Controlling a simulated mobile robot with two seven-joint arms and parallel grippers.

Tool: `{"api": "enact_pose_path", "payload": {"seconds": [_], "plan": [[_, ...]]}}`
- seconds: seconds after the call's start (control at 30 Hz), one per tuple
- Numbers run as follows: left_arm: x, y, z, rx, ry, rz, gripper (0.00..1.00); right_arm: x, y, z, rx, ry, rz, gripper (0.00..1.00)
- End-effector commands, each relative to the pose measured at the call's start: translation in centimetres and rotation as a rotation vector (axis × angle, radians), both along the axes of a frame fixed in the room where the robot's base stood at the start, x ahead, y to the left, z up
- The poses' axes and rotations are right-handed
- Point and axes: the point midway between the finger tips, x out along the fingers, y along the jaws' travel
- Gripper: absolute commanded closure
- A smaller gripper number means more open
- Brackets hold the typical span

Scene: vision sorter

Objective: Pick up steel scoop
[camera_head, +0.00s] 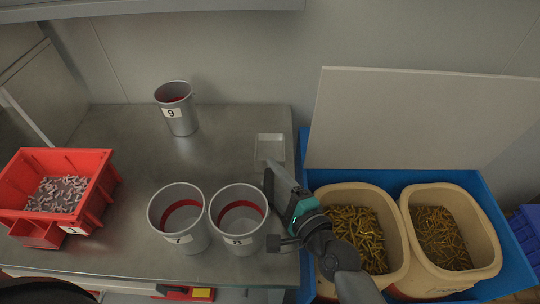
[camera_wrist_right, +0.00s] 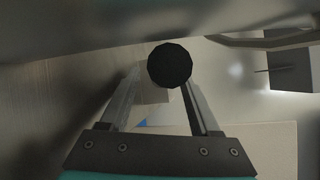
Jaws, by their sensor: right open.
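The steel scoop (camera_head: 270,148) is a pale, shallow rectangular pan on the steel table, left of the blue bin's edge. Its near end is hidden behind my right gripper (camera_head: 274,180), which is just in front of it. In the right wrist view, a black round knob (camera_wrist_right: 170,64), apparently the end of the scoop's handle, shows between the two spread fingers of my right gripper (camera_wrist_right: 160,85). The fingers are open, and I cannot tell whether they touch it. A pale patch behind the knob looks like part of the pan. My left gripper is not in view.
Steel buckets 7 (camera_head: 180,234) and 8 (camera_head: 238,232) stand left of my right arm; bucket 9 (camera_head: 178,118) is farther back. A red bin (camera_head: 97,205) is at left. Two cream tubs (camera_head: 398,232) of brass-coloured pieces sit in a blue tray (camera_head: 510,240) at right.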

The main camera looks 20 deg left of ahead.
Motion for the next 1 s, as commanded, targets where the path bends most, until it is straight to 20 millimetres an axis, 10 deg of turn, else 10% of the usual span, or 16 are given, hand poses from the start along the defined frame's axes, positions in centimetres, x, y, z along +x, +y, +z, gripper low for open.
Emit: {"api": "enact_pose_path", "payload": {"seconds": [0.63,1.0], "plan": [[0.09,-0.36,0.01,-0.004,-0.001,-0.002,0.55,-0.03,-0.04,0.02,0.0,0.0,0.0,0.99],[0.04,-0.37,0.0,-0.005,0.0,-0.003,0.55,-0.01,-0.04,0.06,0.001,-0.002,0.0,1.0]]}}
